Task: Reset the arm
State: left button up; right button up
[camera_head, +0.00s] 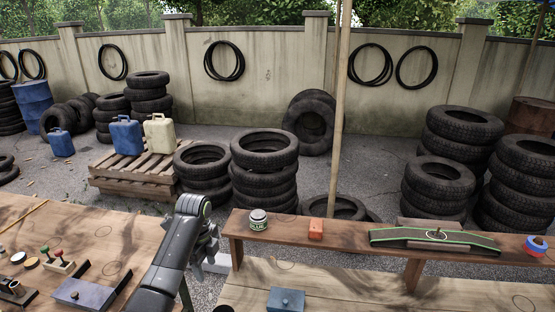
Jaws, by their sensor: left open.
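My left arm rises from the bottom edge, bends at its elbow-like joint and ends in my left gripper (209,247), which hangs over the gap between the left wooden table (125,232) and the wooden bench (237,250). The gripper is partly hidden behind my own arm link. It is open, and I see nothing held in it. It is apart from the glue tin (258,220) on the bench. My right gripper is not in view.
A blue-grey box (286,300) sits on the near table. The left table carries a grey plate (82,292) and small knobs. Tyre stacks (264,170) stand behind.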

pick_arm(q)
jog(key=s+a+f+n+t, duration=0.1)
jog(key=s+a+f+n, duration=0.1)
jog(key=s+f+n, duration=0.6)
jog(key=s+a+f+n+t, duration=0.1)
jog(key=s+a+f+n, duration=0.25)
jog(key=s, duration=0.75)
jog(key=s+a+r+n+t+y, duration=0.1)
jog(key=s+r+n, duration=0.3)
jog(key=s, duration=0.6)
jog(key=s+a+r+n+t+y, duration=0.1)
jog(key=s+n, duration=0.5)
jog(key=s, duration=0.5)
notch_tip(320, 180, down, 31)
jog(key=a+g+b, duration=0.1)
jog(key=g+b, duration=0.1)
jog(key=b, duration=0.6)
jog(key=s+f+b, duration=0.2)
jog(key=s+f, duration=0.3)
jog(key=f, duration=0.3)
jog(key=s+f+b, duration=0.2)
jog(key=s+f, duration=0.2)
jog(key=f, duration=0.3)
jog(key=s+d+f+h+b, duration=0.1)
jog(key=s+f+b, duration=0.1)
jog(key=s+f, duration=0.3)
notch_tip(320, 180, down, 4)
jog(key=shift+s+r+g, duration=0.15)
jog(key=shift+s+g, duration=0.2)
jog(key=shift+g, duration=0.05)
